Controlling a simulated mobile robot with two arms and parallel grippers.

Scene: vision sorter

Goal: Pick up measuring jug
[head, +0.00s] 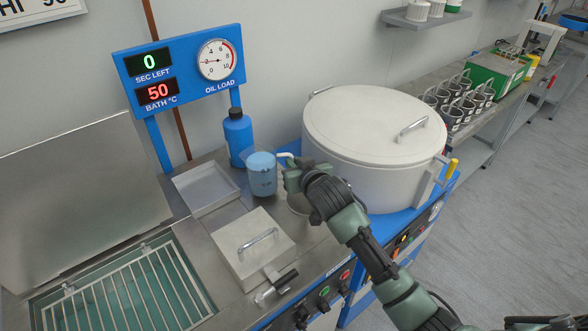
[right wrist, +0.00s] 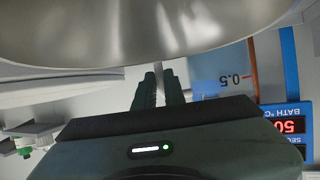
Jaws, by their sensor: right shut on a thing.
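My gripper hides part of the handle. My left gripper is out of view.
A large lidded white drum (head: 375,150) stands close right of my right gripper. A blue bottle (head: 238,138), a shallow steel tray (head: 205,188) and a lidded steel box (head: 252,246) surround the jug. A bath with a wire grid (head: 130,295) lies at lower left.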

